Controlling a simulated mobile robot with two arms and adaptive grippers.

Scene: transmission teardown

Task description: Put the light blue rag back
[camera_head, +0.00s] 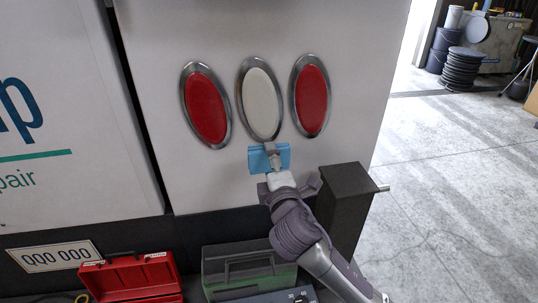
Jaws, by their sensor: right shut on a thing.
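The light blue rag (284,156) is held up in front of the white vehicle panel, just below the oval lights. My right gripper (271,152) is shut on the rag, which spreads out to both sides of the fingers. My right arm comes in from the lower right. I cannot tell whether the rag touches the panel. My left gripper is not in view.
Two red oval lights and a white one (261,99) sit on the panel. A dark post (346,200) stands right of the gripper. A red toolbox (130,278) and a green-grey case (248,272) are below. Open concrete floor (450,190) lies to the right.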

